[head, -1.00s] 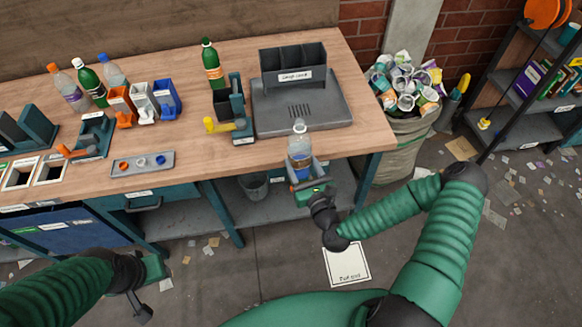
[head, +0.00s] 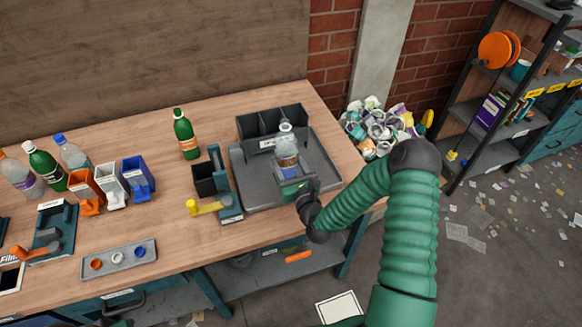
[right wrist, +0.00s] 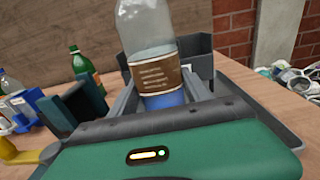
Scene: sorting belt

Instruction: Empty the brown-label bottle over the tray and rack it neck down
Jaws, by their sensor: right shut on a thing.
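The brown-label bottle (head: 287,153) is clear with some liquid low inside, no coloured cap on its neck. It stands upright in my right gripper (head: 294,182), which is shut on its lower part. In the right wrist view the bottle (right wrist: 152,50) rises between the fingers, its brown label facing the camera. The gripper holds it over the grey tray (head: 322,168). Behind it stands the dark rack (head: 258,127) with several compartments, at the tray's back; the bottle partly hides its label. My left gripper is out of view.
A green bottle (head: 186,136) stands left of the tray. A teal device with a yellow handle (head: 205,207) stands at the tray's left. Orange, white and blue bins (head: 112,184), a cap tray (head: 118,260) and several bottles are farther left.

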